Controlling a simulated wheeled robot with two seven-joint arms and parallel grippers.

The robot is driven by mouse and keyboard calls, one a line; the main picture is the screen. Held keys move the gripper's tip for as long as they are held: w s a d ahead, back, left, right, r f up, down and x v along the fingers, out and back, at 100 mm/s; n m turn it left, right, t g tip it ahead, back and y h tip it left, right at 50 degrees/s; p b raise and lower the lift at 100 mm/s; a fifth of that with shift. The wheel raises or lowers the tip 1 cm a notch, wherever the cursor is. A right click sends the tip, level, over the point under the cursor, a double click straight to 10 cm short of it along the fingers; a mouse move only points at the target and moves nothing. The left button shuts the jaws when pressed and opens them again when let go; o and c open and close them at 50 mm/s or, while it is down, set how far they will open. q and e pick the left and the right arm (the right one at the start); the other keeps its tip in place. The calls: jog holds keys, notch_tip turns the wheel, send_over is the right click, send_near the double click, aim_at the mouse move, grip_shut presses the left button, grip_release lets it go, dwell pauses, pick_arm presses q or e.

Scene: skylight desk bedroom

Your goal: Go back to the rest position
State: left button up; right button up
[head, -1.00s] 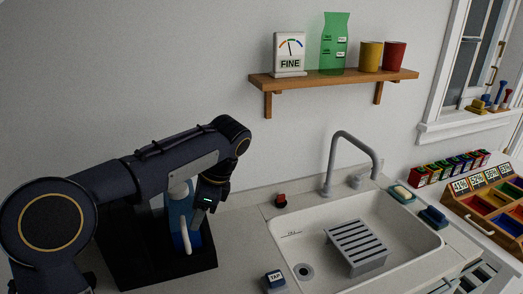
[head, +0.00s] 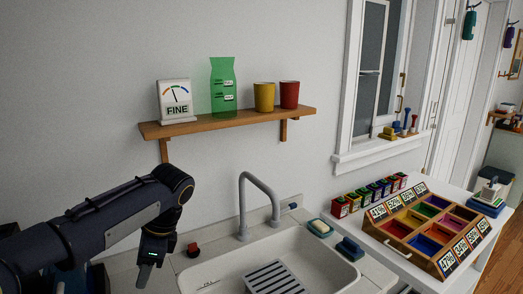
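My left gripper (head: 148,272) hangs at the lower left, over the counter to the left of the sink (head: 338,268). Its fingers point down and look close together, but I cannot tell whether they are open or shut. I see nothing held in it. My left arm comes in from the left edge and hides part of the dark stand behind it. My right gripper is not in view.
A wooden shelf (head: 240,120) holds a gauge sign (head: 175,100), a green carafe (head: 223,88), a yellow cup (head: 264,97) and a red cup (head: 289,95). The faucet (head: 243,205) rises behind the sink. A sorting box (head: 391,228) sits on the white table at right.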

pick_arm(q)
jog(key=s+d+f+n+t+h, duration=0.2)
jog(key=s+f+n+t+h, duration=0.1)
jog(key=s+n, duration=0.5)
jog(key=s+d+f+n+t+h, duration=0.2)
jog(key=s+f+n+t+h, duration=0.2)
jog(key=s+n, duration=0.4)
jog(key=s+h, duration=0.1)
jog(key=s, duration=0.6)
jog(key=shift+d+f, duration=0.15)
jog(key=shift+d, duration=0.2)
